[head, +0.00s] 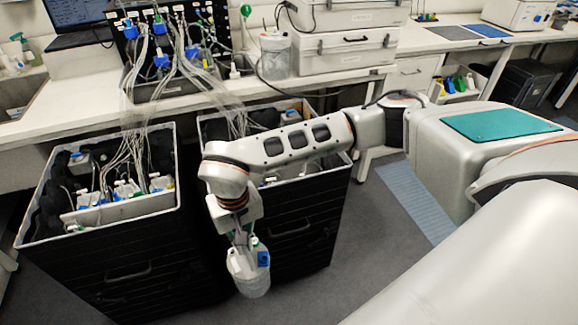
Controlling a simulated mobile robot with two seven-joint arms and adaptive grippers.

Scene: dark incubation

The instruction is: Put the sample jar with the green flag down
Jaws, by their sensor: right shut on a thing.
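My right gripper (243,240) points down in the lower middle of the head view, shut on a sample jar. The sample jar (254,284) is pale with a white top and a blue patch on its side. It hangs roughly upright in front of the right dark crate, clear of the bench. A little green shows by the fingers, but I cannot make out a whole flag there. My left gripper is not in view.
Two dark open crates, the left (120,275) and the right (318,225), hold white jars, tubes and cables. The white bench (35,118) behind carries a clear lidded jar (276,57) and stacked grey cases (345,52). Grey floor (345,285) is free at front right.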

